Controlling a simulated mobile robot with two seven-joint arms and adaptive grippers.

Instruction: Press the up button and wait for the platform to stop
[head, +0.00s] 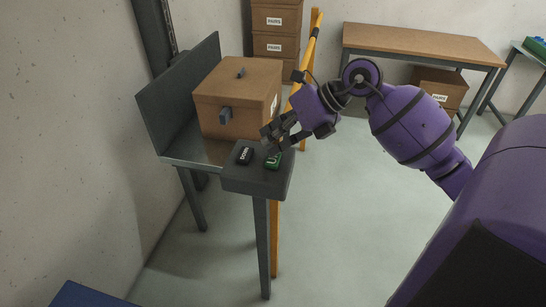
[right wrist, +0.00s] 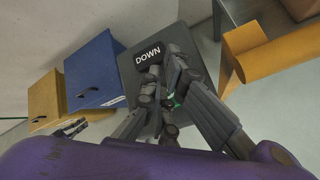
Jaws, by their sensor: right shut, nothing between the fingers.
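The grey control box (head: 262,183) stands at the front end of the platform on a leg. On its top are the black DOWN button (head: 245,155) and the green UP button (head: 272,162). My right gripper (head: 270,137) is shut and empty, with its fingertips right over the UP button. In the right wrist view the fingers hide most of the green button (right wrist: 175,101), and I cannot tell whether they touch it. The DOWN button (right wrist: 150,56) shows clear there. The platform (head: 190,158) is a grey tray with a raised side wall.
A brown lidded box (head: 232,108) stands on the platform. A dark upright rail (head: 158,40) runs up the wall behind, and a yellow post (head: 311,45) stands beyond. A wooden table (head: 420,43) is at the back. The floor at right centre is clear.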

